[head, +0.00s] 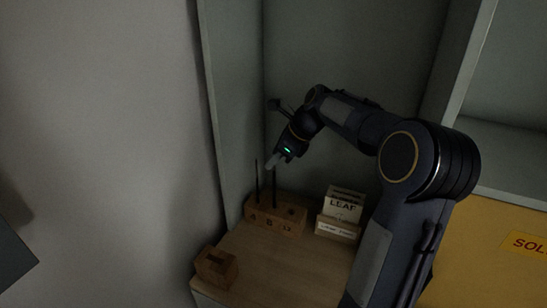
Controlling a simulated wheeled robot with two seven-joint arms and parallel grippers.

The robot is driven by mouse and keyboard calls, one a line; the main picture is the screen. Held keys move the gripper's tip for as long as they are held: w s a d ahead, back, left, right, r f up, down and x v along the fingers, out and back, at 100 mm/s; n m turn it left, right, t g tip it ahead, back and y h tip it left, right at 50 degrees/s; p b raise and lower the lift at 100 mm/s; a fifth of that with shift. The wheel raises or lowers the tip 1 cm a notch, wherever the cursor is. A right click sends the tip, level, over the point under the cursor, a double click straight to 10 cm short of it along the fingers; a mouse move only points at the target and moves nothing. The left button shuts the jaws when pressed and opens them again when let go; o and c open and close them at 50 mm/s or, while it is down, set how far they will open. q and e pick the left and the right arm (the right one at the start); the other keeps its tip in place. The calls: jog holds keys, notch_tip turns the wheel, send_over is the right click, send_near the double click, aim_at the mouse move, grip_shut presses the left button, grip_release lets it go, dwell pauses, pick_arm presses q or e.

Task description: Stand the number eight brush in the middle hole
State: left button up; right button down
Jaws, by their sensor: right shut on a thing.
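The wooden brush block (262,223) stands at the back left of the wooden top, with marks on its front that look like 4, 8 and 12. A thin dark brush (257,182) stands upright at its left hole. Another dark brush (275,188) hangs upright from my right gripper (272,163), which is shut on it. Its lower end meets the block at the middle hole, but I cannot tell how deep it sits. The right hole (291,211) is empty. My left gripper is not in view.
A holder of cards marked LEAF (342,207) stands right of the block. A small notched wooden block (216,267) sits at the front left edge. The wooden top (285,265) between them is clear. Grey walls enclose the left and back.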

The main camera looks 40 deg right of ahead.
jog(key=shift+f, duration=0.2)
dwell(0.3)
jog(key=shift+f+b, duration=0.5)
jog(key=shift+f, duration=1.3)
jog(key=c, duration=1.5)
grip_release()
jog(key=v, duration=0.7)
jog(key=shift+s+d+r, duration=0.15)
jog(key=shift+r, duration=0.2)
